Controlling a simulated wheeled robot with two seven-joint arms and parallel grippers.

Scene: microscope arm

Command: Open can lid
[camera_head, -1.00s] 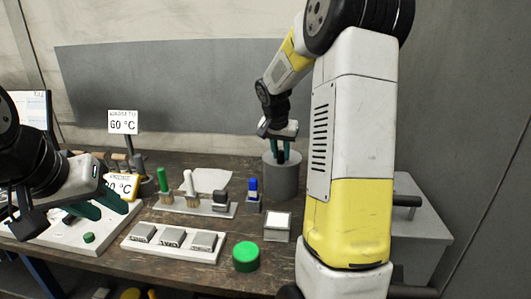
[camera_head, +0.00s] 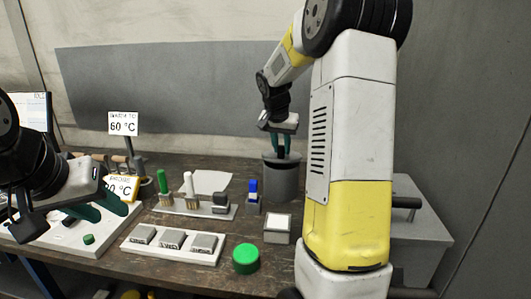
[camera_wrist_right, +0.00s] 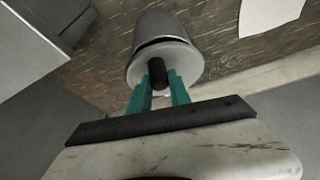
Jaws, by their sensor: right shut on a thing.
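The grey cylindrical can (camera_head: 282,184) stands at the back of the table, right of centre in the head view. Its round grey lid (camera_head: 294,157) has a black knob (camera_wrist_right: 158,72). My right gripper (camera_head: 281,153) is above the can, with its teal fingers shut on the knob. In the right wrist view a dark gap shows between the lid (camera_wrist_right: 178,62) and the can (camera_wrist_right: 163,24), so the lid sits slightly raised off the rim. My left gripper (camera_head: 103,208) is open and empty over the left side of the table, far from the can.
A green round container (camera_head: 246,258), a small white-topped box (camera_head: 277,228), a blue-capped item (camera_head: 253,195) and a rack of brushes (camera_head: 188,206) stand near the can. A white tray (camera_head: 150,254) holds grey blocks. A grey box (camera_head: 420,255) is at right.

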